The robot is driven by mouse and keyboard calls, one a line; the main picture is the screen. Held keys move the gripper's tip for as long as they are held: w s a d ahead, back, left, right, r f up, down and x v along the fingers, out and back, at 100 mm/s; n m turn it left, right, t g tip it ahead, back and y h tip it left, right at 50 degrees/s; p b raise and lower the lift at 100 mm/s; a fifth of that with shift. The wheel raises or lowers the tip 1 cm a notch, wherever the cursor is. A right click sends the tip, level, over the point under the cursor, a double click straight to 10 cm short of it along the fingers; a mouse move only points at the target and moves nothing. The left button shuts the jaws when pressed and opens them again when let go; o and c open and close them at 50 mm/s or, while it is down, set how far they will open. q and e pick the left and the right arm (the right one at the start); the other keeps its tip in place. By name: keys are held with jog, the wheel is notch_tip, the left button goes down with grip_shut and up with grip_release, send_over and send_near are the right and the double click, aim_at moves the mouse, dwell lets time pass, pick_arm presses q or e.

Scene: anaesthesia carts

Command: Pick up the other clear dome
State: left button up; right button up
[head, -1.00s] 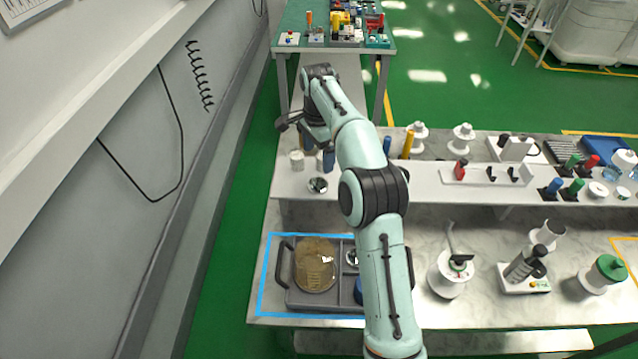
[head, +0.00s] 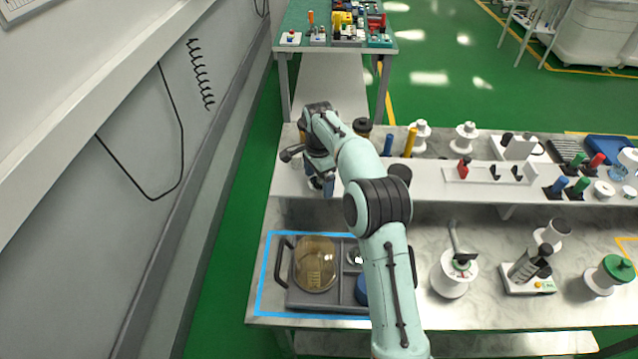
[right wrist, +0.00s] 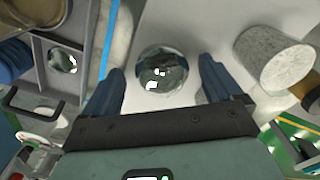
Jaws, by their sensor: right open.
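One clear dome (right wrist: 162,70) rests on the white shelf in the right wrist view. It lies between the blue fingers of my right gripper (right wrist: 163,66), which are apart with a gap on each side of it. In the head view my right gripper (head: 322,185) is low over the left end of the shelf and hides this dome. Another clear dome (head: 354,257) sits in the grey tray (head: 318,303), partly behind my arm; it also shows in the right wrist view (right wrist: 65,60). My left gripper is not in view.
A large amber dish (head: 315,265) fills the tray's left part. A pale cylinder (right wrist: 272,58) stands close to the right finger in the wrist view. Blue (head: 388,145) and yellow (head: 409,142) posts stand right of my arm. Blue tape (head: 262,275) borders the tray.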

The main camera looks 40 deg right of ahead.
jog(key=shift+w, duration=0.2)
jog(key=c, duration=1.1)
jog(key=shift+s+r, duration=0.1)
jog(key=shift+c, duration=0.2)
